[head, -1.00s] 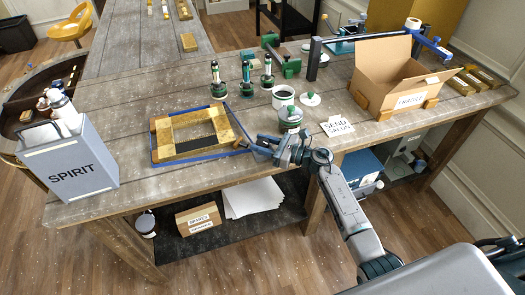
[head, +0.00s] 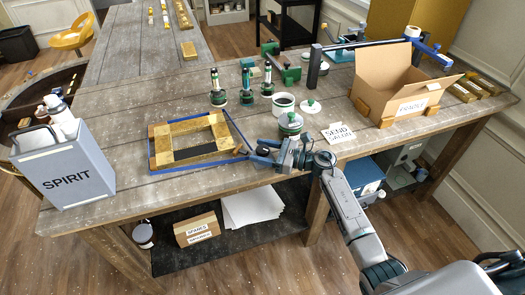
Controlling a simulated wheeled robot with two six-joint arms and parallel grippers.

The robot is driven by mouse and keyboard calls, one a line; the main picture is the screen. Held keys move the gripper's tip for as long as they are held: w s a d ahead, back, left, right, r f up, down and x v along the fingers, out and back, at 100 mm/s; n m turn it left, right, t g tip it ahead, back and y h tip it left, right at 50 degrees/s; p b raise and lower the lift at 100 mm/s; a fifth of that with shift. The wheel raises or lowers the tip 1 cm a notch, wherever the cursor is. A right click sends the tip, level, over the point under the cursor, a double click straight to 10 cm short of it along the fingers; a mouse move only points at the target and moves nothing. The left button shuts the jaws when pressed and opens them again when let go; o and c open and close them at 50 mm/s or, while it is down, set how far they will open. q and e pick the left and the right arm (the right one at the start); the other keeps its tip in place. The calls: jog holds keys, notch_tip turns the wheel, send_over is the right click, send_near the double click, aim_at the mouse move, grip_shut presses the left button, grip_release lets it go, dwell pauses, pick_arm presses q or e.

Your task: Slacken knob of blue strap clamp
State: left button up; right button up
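A gilt frame (head: 219,121) lies flat on the workbench, left of the middle. The blue strap clamp (head: 189,165) runs around its outer edge. The clamp's knob is at the frame's near right corner and is largely hidden by my gripper, too small to make out. My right gripper (head: 249,154) reaches in from the right, low over the bench, with its fingertips at that corner. I cannot tell whether the fingers are closed on the knob. My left gripper is out of view.
Green-based tools (head: 246,96) stand behind the frame. An open cardboard box (head: 397,84) is at the right, a grey SPIRIT can (head: 64,178) at the left. The bench in front of the frame is clear.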

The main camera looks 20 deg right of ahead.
jog(key=shift+s+d+f, duration=0.1)
jog(key=shift+d, duration=0.1)
jog(key=b+v, duration=0.5)
jog(key=v, duration=0.5)
jog(key=shift+s+d, duration=0.1)
jog(key=shift+s, duration=0.05)
